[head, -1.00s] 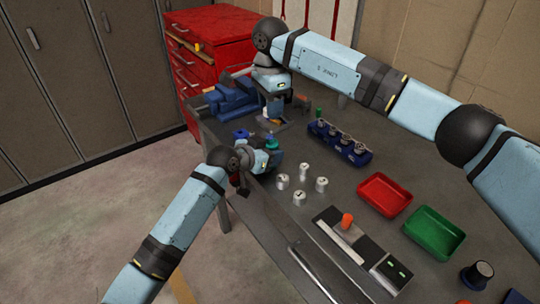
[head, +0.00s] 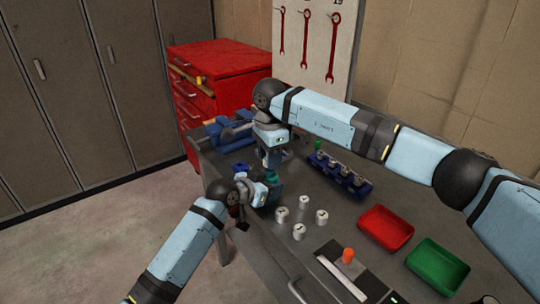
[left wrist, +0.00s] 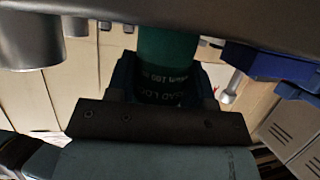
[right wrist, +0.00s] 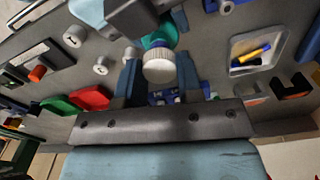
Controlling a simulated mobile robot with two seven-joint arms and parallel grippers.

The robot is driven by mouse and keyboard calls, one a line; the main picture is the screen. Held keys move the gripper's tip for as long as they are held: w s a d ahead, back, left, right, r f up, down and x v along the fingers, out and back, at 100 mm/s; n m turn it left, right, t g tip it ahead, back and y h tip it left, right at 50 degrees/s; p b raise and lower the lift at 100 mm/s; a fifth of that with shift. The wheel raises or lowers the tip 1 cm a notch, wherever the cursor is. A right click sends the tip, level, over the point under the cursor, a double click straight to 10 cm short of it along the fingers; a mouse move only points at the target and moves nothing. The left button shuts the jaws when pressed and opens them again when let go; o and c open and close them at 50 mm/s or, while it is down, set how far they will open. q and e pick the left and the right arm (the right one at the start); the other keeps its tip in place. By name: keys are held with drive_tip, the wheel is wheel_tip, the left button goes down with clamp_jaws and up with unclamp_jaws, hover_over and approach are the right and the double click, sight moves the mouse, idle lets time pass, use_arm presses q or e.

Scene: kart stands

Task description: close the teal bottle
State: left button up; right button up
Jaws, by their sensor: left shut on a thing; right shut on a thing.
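The teal bottle (head: 273,178) is upright in my left gripper (head: 264,187) at the table's near left edge. In the left wrist view the bottle (left wrist: 168,48) is between the blue fingers, its dark label partly showing. My right gripper (head: 272,160) is just above it, pointing down. In the right wrist view my right gripper (right wrist: 160,75) is shut on a white ribbed cap (right wrist: 160,66). The cap lines up with the teal bottle (right wrist: 160,37) beyond it. I cannot tell whether the cap touches the bottle's neck.
Several silver cylinders (head: 299,230) stand right of the bottle. A blue rack (head: 340,175) with metal pieces is behind them. A red tray (head: 385,228) and a green tray (head: 437,266) lie further right. A blue vise (head: 228,135) is at the far left corner.

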drive_tip(key=shift+f, duration=0.9)
drive_tip(key=shift+f, duration=0.55)
drive_tip(key=o, duration=0.9)
drive_tip(key=shift+r, duration=2.25)
drive_tip(key=shift+c, duration=0.5)
